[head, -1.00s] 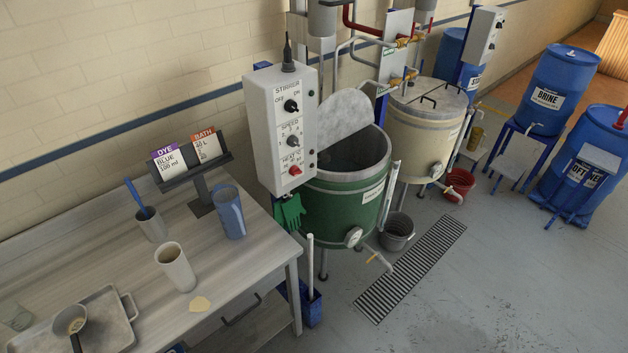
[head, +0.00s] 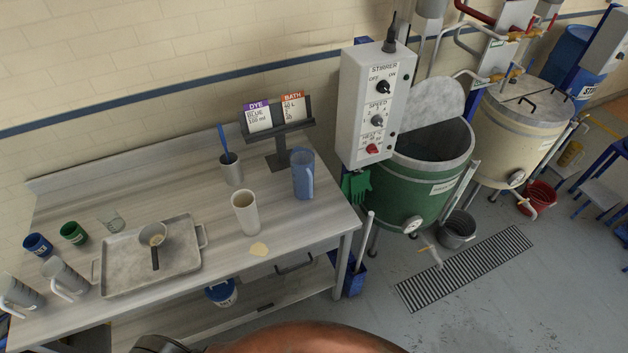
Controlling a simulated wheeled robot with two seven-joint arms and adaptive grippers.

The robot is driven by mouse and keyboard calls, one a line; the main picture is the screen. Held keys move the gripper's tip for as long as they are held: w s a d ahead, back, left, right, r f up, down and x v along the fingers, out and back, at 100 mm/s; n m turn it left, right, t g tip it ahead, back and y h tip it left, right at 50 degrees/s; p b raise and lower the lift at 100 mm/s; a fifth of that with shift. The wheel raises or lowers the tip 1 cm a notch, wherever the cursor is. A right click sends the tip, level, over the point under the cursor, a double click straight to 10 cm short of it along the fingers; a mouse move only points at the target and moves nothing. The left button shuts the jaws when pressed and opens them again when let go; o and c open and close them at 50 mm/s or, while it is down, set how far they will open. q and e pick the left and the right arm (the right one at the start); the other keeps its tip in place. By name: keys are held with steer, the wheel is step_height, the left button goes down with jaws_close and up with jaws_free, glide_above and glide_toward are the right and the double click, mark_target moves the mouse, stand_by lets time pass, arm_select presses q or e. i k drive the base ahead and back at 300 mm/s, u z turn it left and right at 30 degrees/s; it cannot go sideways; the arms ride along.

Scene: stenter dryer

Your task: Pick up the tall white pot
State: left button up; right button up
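The tall white pot (head: 245,214) stands upright on the grey workbench (head: 215,285), near the middle of its right half. Its open top shows a light brown inside. Neither of my gripper's fingers can be made out, and nothing touches the pot.
A metal tray (head: 185,270) with a small handled pan (head: 153,236) lies left of the pot. Blue (head: 38,244) and green (head: 74,233) cups and grey jugs stand further left. A card stand (head: 279,130) is behind. A control box (head: 375,100) and green vat (head: 420,190) are beyond the right end.

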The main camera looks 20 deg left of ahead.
mark_target(242, 201)
steer(key=u, duration=1.3)
